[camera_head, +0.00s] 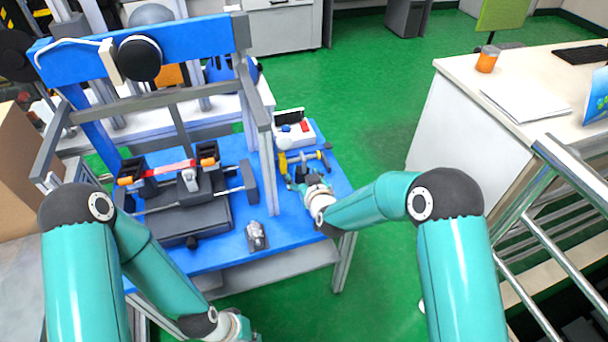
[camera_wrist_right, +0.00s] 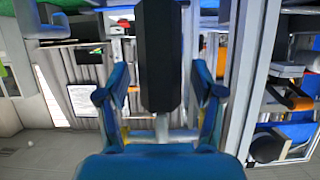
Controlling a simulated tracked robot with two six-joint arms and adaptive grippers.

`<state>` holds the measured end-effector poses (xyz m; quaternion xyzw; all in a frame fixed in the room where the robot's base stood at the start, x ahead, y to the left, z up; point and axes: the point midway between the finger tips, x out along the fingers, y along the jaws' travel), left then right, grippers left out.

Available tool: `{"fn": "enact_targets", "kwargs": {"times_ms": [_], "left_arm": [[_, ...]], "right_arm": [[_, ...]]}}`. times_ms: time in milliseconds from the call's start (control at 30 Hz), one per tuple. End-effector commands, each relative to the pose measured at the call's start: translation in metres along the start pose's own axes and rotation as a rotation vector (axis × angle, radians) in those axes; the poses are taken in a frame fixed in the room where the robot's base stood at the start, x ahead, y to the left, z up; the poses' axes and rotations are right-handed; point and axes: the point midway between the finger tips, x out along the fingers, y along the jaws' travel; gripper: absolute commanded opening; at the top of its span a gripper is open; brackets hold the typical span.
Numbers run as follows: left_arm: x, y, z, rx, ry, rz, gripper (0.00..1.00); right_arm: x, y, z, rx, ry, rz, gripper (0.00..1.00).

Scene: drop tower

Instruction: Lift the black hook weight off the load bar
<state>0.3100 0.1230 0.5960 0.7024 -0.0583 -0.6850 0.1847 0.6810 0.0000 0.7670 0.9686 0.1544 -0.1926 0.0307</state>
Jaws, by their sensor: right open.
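My right gripper (camera_head: 296,180) is over the right edge of the blue table, beside the tools. It also shows in the right wrist view (camera_wrist_right: 158,92), with its two blue fingers spread apart. A long black block (camera_wrist_right: 160,55) appears between these fingers; I cannot tell whether it is the hook weight or whether it touches them. In the head view a dark block (camera_head: 249,180) sits by the rods of the black fixture, left of my right gripper. I cannot clearly make out the load bar. My left arm ends at the bottom edge, its fingers out of view.
Green floor (camera_head: 375,125) lies right.

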Motion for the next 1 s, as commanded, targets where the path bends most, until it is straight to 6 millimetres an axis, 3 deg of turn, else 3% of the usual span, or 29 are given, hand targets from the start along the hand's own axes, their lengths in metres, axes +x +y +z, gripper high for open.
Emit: {"fn": "enact_targets", "kwargs": {"times_ms": [433,833,1000], "left_arm": [[-0.0008,0.0003,0.0,0.0,0.0,0.0,0.0],[-0.0008,0.0003,0.0,0.0,0.0,0.0,0.0],[-0.0008,0.0003,0.0,0.0,0.0,0.0,0.0]], "right_arm": [[0.0094,0.0006,0.0006,0.001,-0.001,0.001,0.67],[0.009,0.001,0.0005,0.001,-0.001,0.001,0.0],[0.009,0.0012,0.0006,0.001,-0.001,0.002,0.0]]}}
